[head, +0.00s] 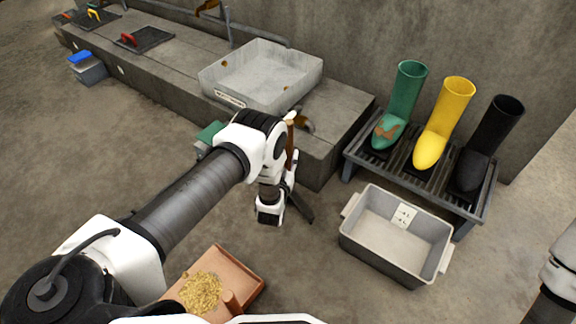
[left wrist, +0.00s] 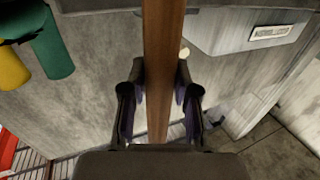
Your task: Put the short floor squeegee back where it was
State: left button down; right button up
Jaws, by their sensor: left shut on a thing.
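The short floor squeegee shows as a brown wooden handle (head: 290,141), upright beside my left wrist in the head view. A dark piece (head: 301,206) at its lower end may be the squeegee's head, but I cannot tell for sure. In the left wrist view the handle (left wrist: 157,60) runs between the two dark fingers of my left gripper (left wrist: 160,95), which is shut on it. The gripper is in front of the ledge's near corner, partly hidden by its own wrist in the head view. My right gripper is out of view.
A grey basin (head: 300,72) stands on the concrete ledge (head: 175,68). Green, yellow (head: 440,125) and black boots stand on a dark rack (head: 350,160). A grey tub (head: 437,263) is on the floor at right. A brown tray (head: 248,262) with grain lies at the bottom.

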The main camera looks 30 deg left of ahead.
pick_arm(q)
notch_tip(320, 180, down, 3)
jog(key=shift+r+b, duration=0.2)
jog(key=shift+b, duration=0.25)
jog(key=shift+r, duration=0.15)
jog(key=c, duration=0.9)
grip_release()
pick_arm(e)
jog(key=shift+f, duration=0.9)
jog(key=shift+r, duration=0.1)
pick_arm(q)
jog(key=shift+s+r+p, duration=0.1)
jog(key=shift+s+p, duration=0.2)
jog(key=shift+p, duration=0.1)
jog(key=p+v, duration=0.4)
jog(key=v, duration=0.7)
jog(key=shift+s+d+p, duration=0.1)
jog(key=shift+s+p, duration=0.15)
jog(key=shift+p, duration=0.1)
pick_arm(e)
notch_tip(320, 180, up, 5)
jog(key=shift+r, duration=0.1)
